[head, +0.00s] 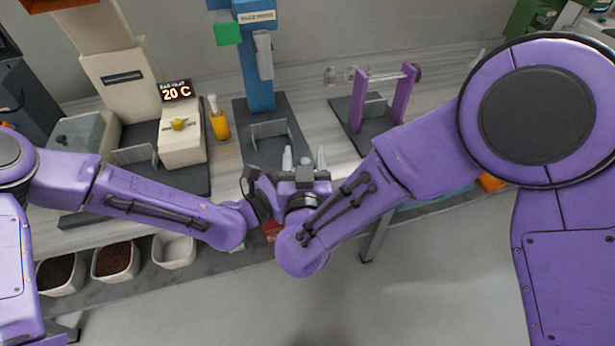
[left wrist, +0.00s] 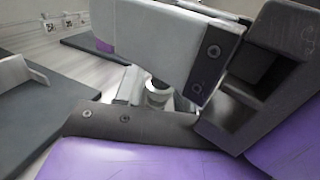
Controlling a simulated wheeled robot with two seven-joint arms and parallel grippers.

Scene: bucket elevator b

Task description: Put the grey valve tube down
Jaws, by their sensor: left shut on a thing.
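My left gripper (head: 254,186) comes in from the left at the front edge of the bench. It is shut on the grey valve tube, which is mostly hidden in the head view. In the left wrist view a small grey round piece (left wrist: 158,93) shows between gripper parts; it looks like part of the tube, but I cannot be sure. My right gripper (head: 305,160) is close to the left one, its two pale fingertips apart and pointing away toward the back of the bench. I see nothing clearly held between them.
A blue column stand (head: 260,80) on a dark base stands behind the grippers. A purple two-post frame (head: 382,95) stands to the right. White bins (head: 115,261) sit below the bench.

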